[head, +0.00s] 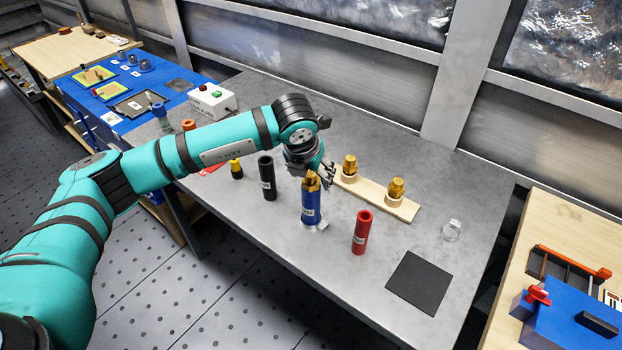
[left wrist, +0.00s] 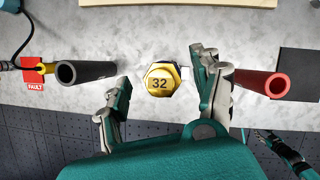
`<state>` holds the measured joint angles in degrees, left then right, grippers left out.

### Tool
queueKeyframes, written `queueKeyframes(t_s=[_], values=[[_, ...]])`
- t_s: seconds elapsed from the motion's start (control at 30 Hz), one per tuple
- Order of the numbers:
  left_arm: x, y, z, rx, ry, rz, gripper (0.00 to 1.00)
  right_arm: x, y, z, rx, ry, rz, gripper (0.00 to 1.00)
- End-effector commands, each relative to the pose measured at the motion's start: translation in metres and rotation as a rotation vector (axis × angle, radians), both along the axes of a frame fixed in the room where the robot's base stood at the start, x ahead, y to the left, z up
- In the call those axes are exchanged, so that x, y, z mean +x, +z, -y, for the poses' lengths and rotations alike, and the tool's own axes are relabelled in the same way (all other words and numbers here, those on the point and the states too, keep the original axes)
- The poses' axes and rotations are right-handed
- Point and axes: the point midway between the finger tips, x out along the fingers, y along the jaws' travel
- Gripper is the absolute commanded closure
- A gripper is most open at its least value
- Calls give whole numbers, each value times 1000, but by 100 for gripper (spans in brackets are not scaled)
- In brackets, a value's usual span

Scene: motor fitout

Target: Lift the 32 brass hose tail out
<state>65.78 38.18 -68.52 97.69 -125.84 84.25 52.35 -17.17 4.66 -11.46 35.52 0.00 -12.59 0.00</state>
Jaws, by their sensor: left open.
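The 32 brass hose tail (left wrist: 160,80) shows from above in the left wrist view, a hex head marked 32. In the head view the brass hose tail (head: 311,183) stands upright in the top of a blue hose (head: 311,209). My left gripper (head: 320,172) is just above it, pointing down. Its fingers are open, one on each side of the brass head, with gaps visible in the left wrist view. The lower part of the tail is hidden inside the hose. A small teal and dark arm part, perhaps mine, shows at the lower right of the left wrist view.
A black hose (head: 267,180) stands to the left and a red hose (head: 361,234) to the right. Behind is a wooden board (head: 372,194) with two brass fittings. A dark square mat (head: 419,283) and a clear ring-like item (head: 451,231) lie to the right.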

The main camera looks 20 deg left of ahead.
Motion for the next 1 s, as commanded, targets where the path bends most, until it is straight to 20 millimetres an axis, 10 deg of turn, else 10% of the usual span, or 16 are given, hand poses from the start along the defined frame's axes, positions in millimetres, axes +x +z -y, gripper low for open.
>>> queueKeyframes(t_s=[0.27,0.77,1.0], values=[[2,-6,0,0,-1,0,34,0,1,-1,1,-1,0,60],[2,-5,0,0,-1,0,96,0,1,-2,2,-2,0,60],[2,-3,0,0,0,2,96,0,0,-2,2,-1,0,60]])
